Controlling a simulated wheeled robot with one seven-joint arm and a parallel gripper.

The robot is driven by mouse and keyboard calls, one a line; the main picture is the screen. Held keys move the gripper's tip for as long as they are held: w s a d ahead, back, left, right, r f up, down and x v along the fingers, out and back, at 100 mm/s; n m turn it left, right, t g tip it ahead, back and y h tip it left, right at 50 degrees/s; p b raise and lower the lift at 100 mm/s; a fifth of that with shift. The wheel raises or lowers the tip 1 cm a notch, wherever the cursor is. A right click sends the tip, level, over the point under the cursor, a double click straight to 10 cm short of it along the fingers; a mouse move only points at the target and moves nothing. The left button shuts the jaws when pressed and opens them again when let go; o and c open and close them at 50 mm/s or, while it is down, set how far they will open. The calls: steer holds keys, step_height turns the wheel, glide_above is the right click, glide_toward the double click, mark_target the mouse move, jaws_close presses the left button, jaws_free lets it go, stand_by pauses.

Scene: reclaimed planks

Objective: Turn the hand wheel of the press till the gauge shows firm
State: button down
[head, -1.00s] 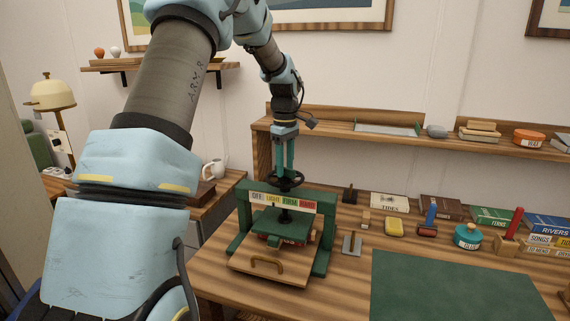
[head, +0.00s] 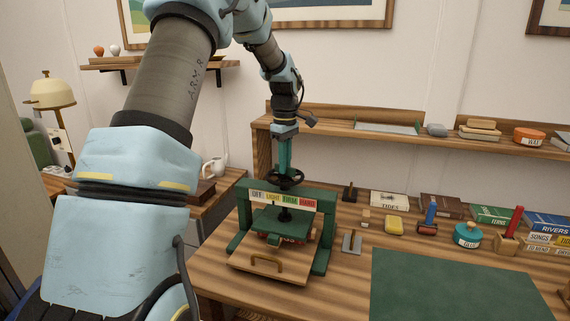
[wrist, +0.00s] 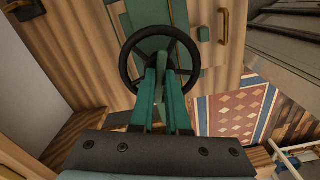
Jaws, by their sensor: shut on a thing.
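The green press (head: 328,220) stands on the plank bench. Its black hand wheel (head: 284,180) sits on top, and the wheel's ring shows in the wrist view (wrist: 126,62). My gripper (head: 285,171) points straight down from above and is shut on the wheel near its middle; its teal fingers (wrist: 160,72) reach inside the ring. The gauge strip (head: 283,199) across the press front has several coloured fields: white, yellow, green and red. I cannot make out where its pointer stands. Below, the green plate (head: 270,222) hangs over the wooden board with a handle (head: 265,262).
A green mat (head: 450,288) lies at the front right. A shelf (head: 350,131) runs behind.

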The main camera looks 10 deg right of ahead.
steer(key=shift+m, duration=0.4)
steer(key=m, duration=0.4)
steer(key=shift+m+p, duration=0.3)
steer(key=shift+p, duration=0.1)
steer(key=m, duration=0.4)
steer(key=shift+m, duration=0.4)
steer(key=c, duration=0.9)
jaws_free()
step_height(320, 180, up, 11)
steer(key=b, duration=0.2)
steer(key=shift+f, duration=0.1)
